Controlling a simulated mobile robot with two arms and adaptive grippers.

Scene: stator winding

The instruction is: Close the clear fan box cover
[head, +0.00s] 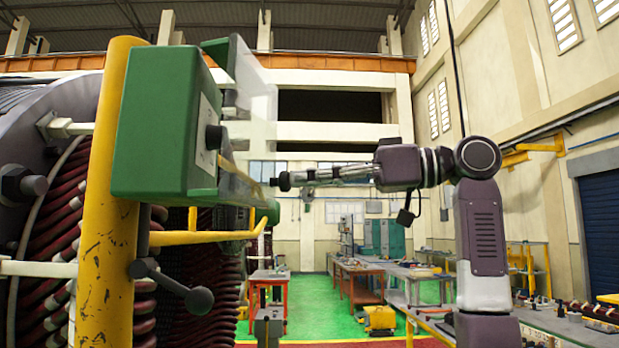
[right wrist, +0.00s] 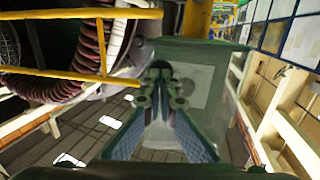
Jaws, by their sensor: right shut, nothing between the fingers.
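The green fan box (head: 160,130) is fixed to a yellow post at the left in the head view. Its clear cover (head: 255,95) stands away from the box, open, with its upper part sticking out to the right. A green-edged piece (head: 262,210) juts out low from the box. My right gripper (head: 281,181) is shut and empty, just right of the box front, pointing left at it. I cannot tell whether it touches anything. In the right wrist view, the fingers (right wrist: 160,70) point toward a green box (right wrist: 210,52) with a pale panel. My left gripper is not in view.
The yellow post (head: 108,230) and a yellow rail (head: 205,237) lie beside and below the box. The stator with dark red windings (head: 50,220) is behind the post. Work tables (head: 360,270) stand further back. The space between box and right arm is free.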

